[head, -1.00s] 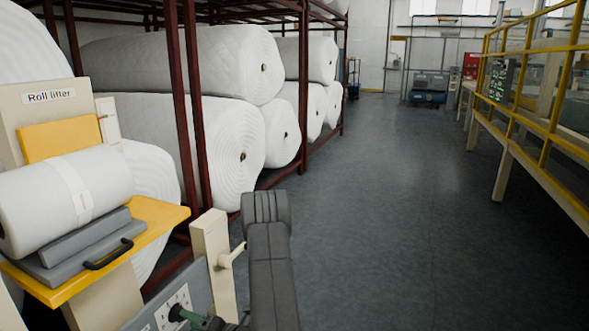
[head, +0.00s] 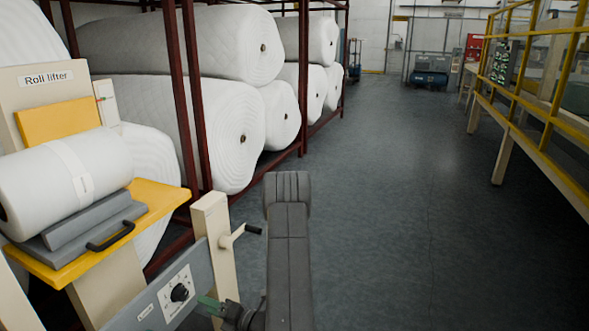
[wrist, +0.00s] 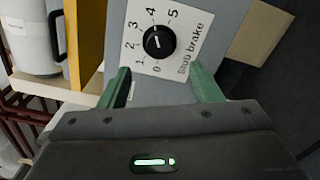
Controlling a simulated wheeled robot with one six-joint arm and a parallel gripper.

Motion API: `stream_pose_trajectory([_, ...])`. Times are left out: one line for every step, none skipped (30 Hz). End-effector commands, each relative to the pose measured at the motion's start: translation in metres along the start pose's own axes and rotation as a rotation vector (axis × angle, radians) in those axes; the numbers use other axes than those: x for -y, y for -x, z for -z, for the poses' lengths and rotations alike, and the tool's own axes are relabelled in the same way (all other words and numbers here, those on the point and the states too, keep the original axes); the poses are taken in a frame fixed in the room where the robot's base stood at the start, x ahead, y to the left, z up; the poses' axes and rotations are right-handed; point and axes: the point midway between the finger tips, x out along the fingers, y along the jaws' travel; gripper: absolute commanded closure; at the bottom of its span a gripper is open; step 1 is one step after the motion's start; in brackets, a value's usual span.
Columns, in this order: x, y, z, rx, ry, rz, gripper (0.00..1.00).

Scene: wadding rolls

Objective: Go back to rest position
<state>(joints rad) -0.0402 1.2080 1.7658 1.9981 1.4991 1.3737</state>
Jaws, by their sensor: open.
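My gripper (head: 210,306) is low in the head view, just right of and below a black dial knob (head: 179,293) on a grey panel (head: 142,309). In the wrist view my gripper (wrist: 163,84) shows two green fingers spread apart with nothing between them. My dark arm link stands upright in the lower middle of the head view.
A roll lifter (head: 45,78) with a white roll (head: 62,182) on its yellow table (head: 160,197) stands left. A cream post with a crank handle (head: 240,235) is beside my arm. Racked wadding rolls (head: 215,120) line the left. Grey floor (head: 400,210) is open; a yellow railing (head: 548,95) stands right.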

Motion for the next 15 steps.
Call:
stream_pose_trajectory([0.000, -0.010, 0.001, -0.005, 0.002, -0.003, 0.42])
stream_pose_trajectory([0.000, -0.016, 0.001, -0.004, 0.001, -0.004, 0.42])
stream_pose_trajectory([0.000, -0.024, 0.002, -0.005, 0.002, -0.003, 0.42])
stream_pose_trajectory([0.000, -0.029, 0.001, -0.004, 0.002, -0.003, 0.42])
stream_pose_trajectory([0.000, -0.035, 0.002, -0.004, 0.003, -0.003, 0.42])
stream_pose_trajectory([0.000, -0.043, 0.002, -0.004, 0.002, -0.004, 0.42])
stream_pose_trajectory([0.000, -0.049, 0.002, -0.004, 0.001, -0.004, 0.42])
stream_pose_trajectory([0.000, -0.055, 0.002, -0.004, 0.002, -0.004, 0.42])
stream_pose_trajectory([-0.001, -0.064, 0.002, -0.004, 0.002, -0.004, 0.42])
stream_pose_trajectory([0.000, -0.069, 0.001, -0.003, 0.002, -0.004, 0.42])
stream_pose_trajectory([-0.001, -0.075, 0.002, -0.004, 0.002, -0.005, 0.42])
stream_pose_trajectory([-0.001, -0.084, 0.001, -0.003, 0.002, -0.004, 0.42])
stream_pose_trajectory([0.000, -0.086, 0.001, -0.001, 0.012, -0.003, 0.42])
stream_pose_trajectory([0.002, -0.084, 0.001, 0.001, 0.043, -0.002, 0.42])
stream_pose_trajectory([0.002, -0.083, 0.001, 0.002, 0.081, -0.002, 0.42])
